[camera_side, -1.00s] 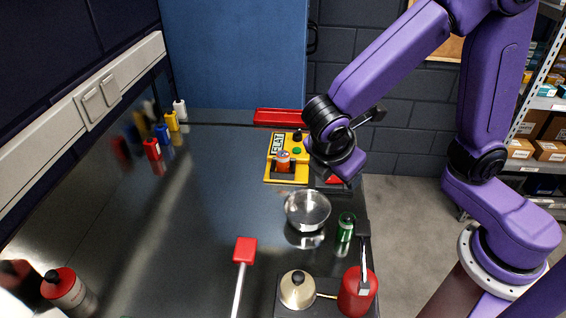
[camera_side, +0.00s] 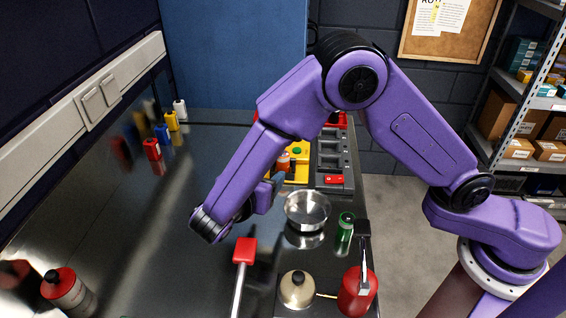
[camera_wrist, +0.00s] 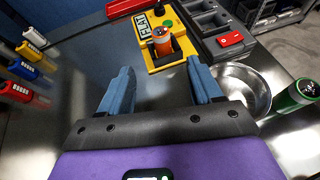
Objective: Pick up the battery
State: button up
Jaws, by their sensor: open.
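An orange cylinder, which looks like the battery (camera_wrist: 162,42), stands in the cradle of a yellow tester (camera_wrist: 153,62) whose display reads FLAT. In the side view the orange battery (camera_side: 283,161) is partly hidden behind my arm. A green cylinder (camera_side: 346,226), perhaps another battery, stands right of the metal bowl; it also shows at the right edge of the wrist view (camera_wrist: 293,97). My gripper (camera_wrist: 162,80) is open, its blue fingers wide apart with nothing between them. It points toward the tester and is short of the orange battery.
The metal bowl (camera_side: 307,211) stands close to my gripper. A grey tray with a red item (camera_side: 335,179) is right of the tester.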

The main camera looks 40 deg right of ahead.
aim_at(281, 158)
jog(key=x, duration=0.8)
jog(key=shift+w+d+f, duration=0.15)
jog(key=shift+d, duration=0.05)
jog(key=shift+r+x, duration=0.2)
jog(key=shift+x, duration=2.45)
jog(key=shift+d, duration=0.1)
jog(key=shift+c, duration=0.3)
grip_shut()
jog(key=shift+r, duration=0.1)
